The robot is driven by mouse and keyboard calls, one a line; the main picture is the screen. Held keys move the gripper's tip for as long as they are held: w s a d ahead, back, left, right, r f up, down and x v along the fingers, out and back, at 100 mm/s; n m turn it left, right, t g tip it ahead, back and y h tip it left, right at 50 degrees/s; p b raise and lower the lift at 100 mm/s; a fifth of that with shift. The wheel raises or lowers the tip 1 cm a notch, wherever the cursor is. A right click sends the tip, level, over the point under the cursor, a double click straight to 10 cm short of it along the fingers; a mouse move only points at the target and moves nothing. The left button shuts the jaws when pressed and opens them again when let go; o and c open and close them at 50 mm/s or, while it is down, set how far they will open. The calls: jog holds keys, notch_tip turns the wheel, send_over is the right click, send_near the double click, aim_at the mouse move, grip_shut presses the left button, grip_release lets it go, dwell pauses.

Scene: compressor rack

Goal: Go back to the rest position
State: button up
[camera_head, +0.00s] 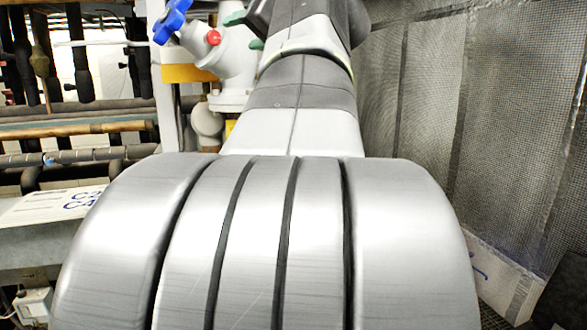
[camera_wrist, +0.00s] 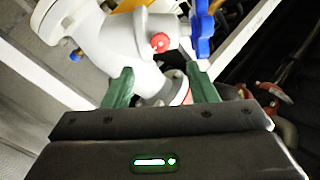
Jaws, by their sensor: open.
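My gripper (camera_wrist: 159,68) shows in the wrist view as two green fingers spread apart, with no object held between them. Its green fingertips (camera_head: 246,30) also show at the top of the head view, partly hidden by my arm. A pale grey valve body (camera_head: 235,62) stands just left of my gripper in the head view. It carries a blue handle (camera_head: 172,20) and a red cap (camera_head: 213,38). In the wrist view the red cap (camera_wrist: 160,42) lies beyond the fingers, with the blue handle (camera_wrist: 202,30) to the right. Contact with the valve cannot be told.
Dark and rusty pipes (camera_head: 80,110) run across the left of the head view. A white labelled sheet (camera_head: 50,205) lies below them. A grey mesh panel (camera_head: 430,110) closes off the right side. My own arm covers the middle of the head view.

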aim_at(215, 38)
jog(key=p+x, duration=0.2)
jog(key=x, duration=0.8)
jog(key=shift+s+p, duration=0.1)
jog(key=shift+p, duration=0.3)
jog(key=shift+d, duration=0.1)
